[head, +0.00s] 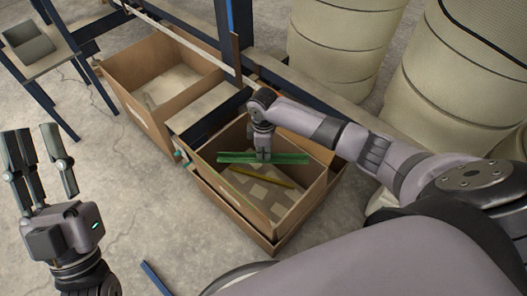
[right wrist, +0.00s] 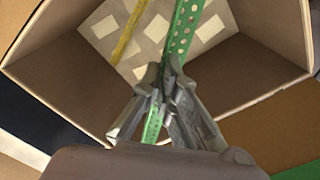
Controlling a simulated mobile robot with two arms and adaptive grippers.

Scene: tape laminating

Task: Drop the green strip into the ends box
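The green strip (head: 287,158) is long, narrow and perforated. It lies across the head view, above the open front cardboard box (head: 226,186). My right gripper (head: 263,156) points down over this box and is shut on the strip near its middle. In the right wrist view the strip (right wrist: 182,32) passes between the fingers (right wrist: 165,95), with the box floor below. My left gripper (head: 38,150) is at the far left, open and empty, away from the boxes. I see no label that marks the ends box.
A yellow strip (head: 262,177) lies in the front box, on a floor with pale squares. A second cardboard box (head: 126,98) stands behind, to the left. Large beige rolls (head: 340,45) stand at the back right. A blue bar (head: 157,279) lies near the bottom edge.

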